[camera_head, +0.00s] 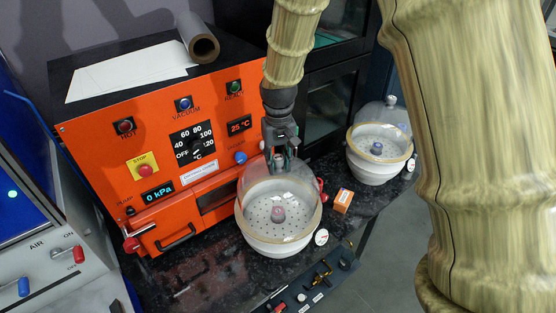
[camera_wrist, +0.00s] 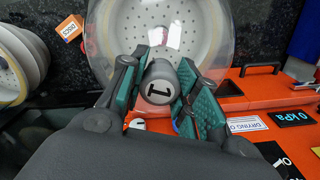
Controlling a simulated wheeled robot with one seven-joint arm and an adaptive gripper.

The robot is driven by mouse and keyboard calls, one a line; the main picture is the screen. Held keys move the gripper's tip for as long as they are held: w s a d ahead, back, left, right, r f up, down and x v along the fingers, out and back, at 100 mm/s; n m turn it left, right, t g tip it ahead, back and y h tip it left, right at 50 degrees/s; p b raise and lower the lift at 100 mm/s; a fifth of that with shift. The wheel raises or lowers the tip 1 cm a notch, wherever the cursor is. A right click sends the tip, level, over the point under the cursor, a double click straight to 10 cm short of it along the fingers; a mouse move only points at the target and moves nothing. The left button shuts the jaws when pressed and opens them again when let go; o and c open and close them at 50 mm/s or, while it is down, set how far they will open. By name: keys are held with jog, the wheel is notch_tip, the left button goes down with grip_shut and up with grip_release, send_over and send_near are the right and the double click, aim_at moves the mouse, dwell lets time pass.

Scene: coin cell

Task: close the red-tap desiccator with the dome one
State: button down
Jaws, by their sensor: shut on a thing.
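My gripper (camera_head: 281,158) is shut on the knob of a clear dome (camera_head: 298,184). The dome is upright over a white desiccator base (camera_head: 268,247) with a tan rim and a perforated plate. I cannot tell whether the dome's edge touches the rim. A red tap (camera_head: 323,197) shows at the base's right side. A small pinkish-grey item (camera_head: 278,214) sits on the plate. The base also shows beneath the dome in the wrist view (camera_wrist: 207,40).
A second desiccator (camera_head: 376,171) stands at the right, with another clear dome (camera_head: 391,115) at its back. An orange box (camera_head: 343,201) lies between the desiccators. The orange oven (camera_head: 105,165) is close at left. A dark valve panel (camera_head: 318,284) runs along the front.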

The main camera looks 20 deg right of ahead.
jog(key=shift+f, duration=0.15)
jog(key=c, duration=1)
grip_release()
